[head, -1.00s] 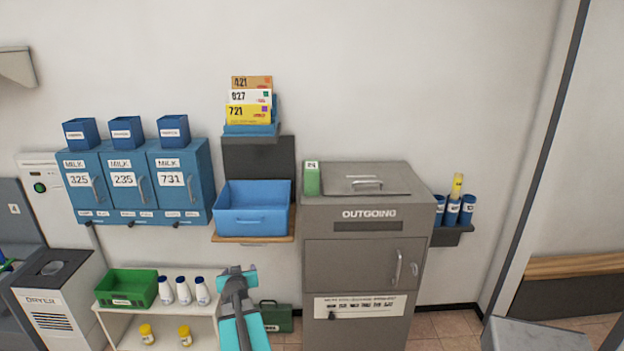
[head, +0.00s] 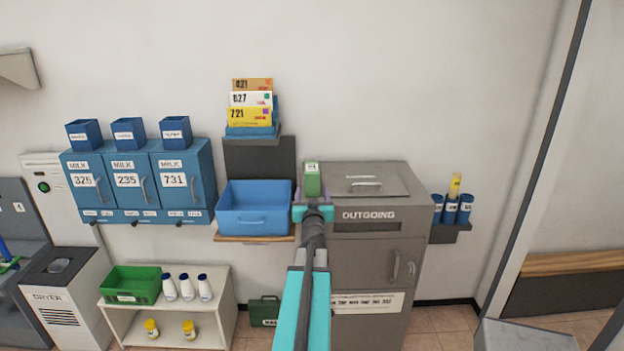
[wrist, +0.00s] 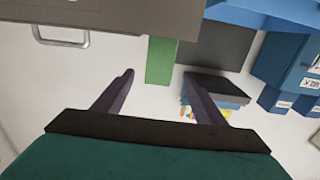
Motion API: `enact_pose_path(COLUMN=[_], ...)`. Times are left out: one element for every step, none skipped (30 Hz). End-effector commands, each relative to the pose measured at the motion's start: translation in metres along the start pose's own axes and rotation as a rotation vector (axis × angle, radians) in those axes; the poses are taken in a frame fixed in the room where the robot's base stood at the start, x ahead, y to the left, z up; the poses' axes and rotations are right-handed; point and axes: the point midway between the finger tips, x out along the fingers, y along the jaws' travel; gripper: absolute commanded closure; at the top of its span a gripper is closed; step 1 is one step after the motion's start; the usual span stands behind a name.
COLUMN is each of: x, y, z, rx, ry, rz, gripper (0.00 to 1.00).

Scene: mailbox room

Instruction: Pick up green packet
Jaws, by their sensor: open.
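The green packet (head: 312,184) stands upright on the top left corner of the grey outgoing box (head: 378,249). It has a white label near its top. My gripper (head: 312,199) is in front of the packet in the head view and hides its lower part. In the wrist view the packet (wrist: 161,62) shows ahead, across the gap between the two fingers of my gripper (wrist: 160,82). The fingers are spread apart with nothing held between them. I cannot tell whether the packet is between the fingertips or just beyond them.
A blue open bin (head: 254,210) sits on a shelf just left of the outgoing box. Above it a rack holds several envelopes (head: 250,100). The box lid has a handle (head: 364,182) right of the packet. Blue tubes (head: 451,209) stand farther right.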

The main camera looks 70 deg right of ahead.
Motion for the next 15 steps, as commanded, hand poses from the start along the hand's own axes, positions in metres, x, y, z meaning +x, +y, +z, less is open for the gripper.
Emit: enact_pose_path(x=[0.000, 0.000, 0.000, 0.000, 0.000, 0.000, 0.000, 0.000, 0.001, 0.002, 0.002, 0.004, 0.005, 0.007, 0.010], y=[0.000, 0.000, 0.000, 0.000, 0.000, 0.000, 0.000, 0.000, 0.000, 0.000, 0.000, 0.000, 0.000, 0.000, 0.000], z=[0.000, 0.000, 0.000, 0.000, 0.000, 0.001, 0.001, 0.001, 0.001, 0.001, 0.001, 0.001, 0.001, 0.001, 0.001], rx=[0.000, 0.000, 0.000, 0.000, 0.000, 0.000, 0.000, 0.000, 0.000, 0.000, 0.000, 0.000, 0.000, 0.000, 0.000], ry=[0.000, 0.000, 0.000, 0.000, -0.001, -0.001, -0.001, -0.001, -0.001, -0.001, -0.001, -0.001, -0.001, -0.001, -0.001], rz=[0.001, 0.001, 0.000, 0.000, 0.001, 0.001, 0.001, 0.001, 0.001, 0.001, 0.001, 0.001, 0.001, 0.001, 0.001], gripper=[0.35, 0.35, 0.35, 0.35, 0.35, 0.35, 0.35, 0.35, 0.35, 0.35, 0.35, 0.35, 0.35, 0.35, 0.35])
